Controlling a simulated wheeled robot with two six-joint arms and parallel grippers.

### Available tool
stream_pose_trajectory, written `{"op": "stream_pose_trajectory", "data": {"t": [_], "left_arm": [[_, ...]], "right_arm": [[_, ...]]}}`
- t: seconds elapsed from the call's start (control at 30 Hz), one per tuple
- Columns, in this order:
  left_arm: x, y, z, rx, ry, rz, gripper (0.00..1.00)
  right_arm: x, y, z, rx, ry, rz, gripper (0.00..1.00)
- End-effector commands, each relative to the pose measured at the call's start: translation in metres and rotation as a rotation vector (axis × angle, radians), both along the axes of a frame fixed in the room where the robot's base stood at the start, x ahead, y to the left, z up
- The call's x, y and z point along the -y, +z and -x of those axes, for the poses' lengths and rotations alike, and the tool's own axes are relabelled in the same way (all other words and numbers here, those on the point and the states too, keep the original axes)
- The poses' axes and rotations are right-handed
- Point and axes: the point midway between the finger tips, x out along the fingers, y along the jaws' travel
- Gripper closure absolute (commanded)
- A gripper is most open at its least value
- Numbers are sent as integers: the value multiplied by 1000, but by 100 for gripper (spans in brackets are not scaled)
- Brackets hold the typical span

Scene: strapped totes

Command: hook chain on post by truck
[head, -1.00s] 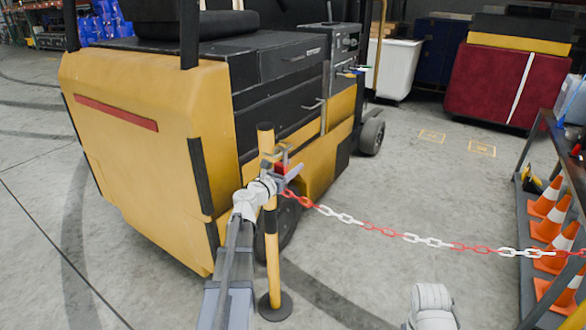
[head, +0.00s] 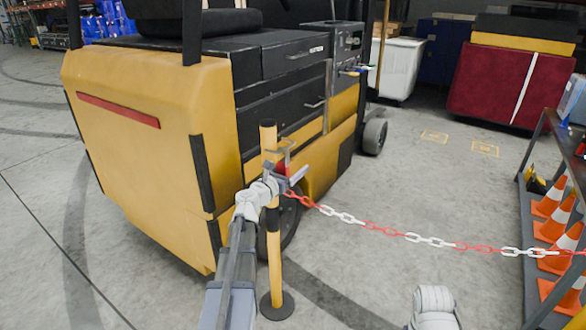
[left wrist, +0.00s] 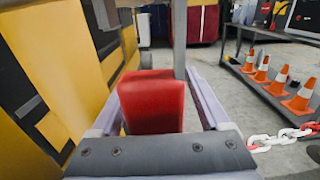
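The yellow and black post (head: 274,255) stands upright on a round dark base close beside the yellow truck (head: 150,130). A small metal bracket (head: 287,148) shows near its top. The red and white chain (head: 430,241) sags from my left gripper to the rack at right. My left gripper (head: 286,180) is at the post's upper part, just below the bracket. It is shut on the chain's red end piece (left wrist: 152,102), which sits between the fingers in the left wrist view. Whether the end piece touches the bracket cannot be told.
A dark rack (head: 533,215) with several orange cones (head: 551,228) stands at right. A white bin (head: 400,69) and a red covered load (head: 510,84) are at the back. The floor between truck and rack is clear under the chain.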

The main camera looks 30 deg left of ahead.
Motion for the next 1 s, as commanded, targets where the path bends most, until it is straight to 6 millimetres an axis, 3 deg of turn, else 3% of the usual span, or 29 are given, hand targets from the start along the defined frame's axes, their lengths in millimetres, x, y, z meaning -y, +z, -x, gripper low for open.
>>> {"op": "stream_pose_trajectory", "data": {"t": [0.37, 0.8, 1.0], "left_arm": [[-2, 0, 6, 0, 5, 0, 15], [-5, 0, 69, 0, 5, 0, 15], [-6, 0, 79, 0, 2, 0, 15]], "right_arm": [[0, 0, 0, 0, 0, 0, 50], [0, 0, 0, 0, 0, 0, 50], [0, 0, 0, 0, 0, 0, 50]]}}
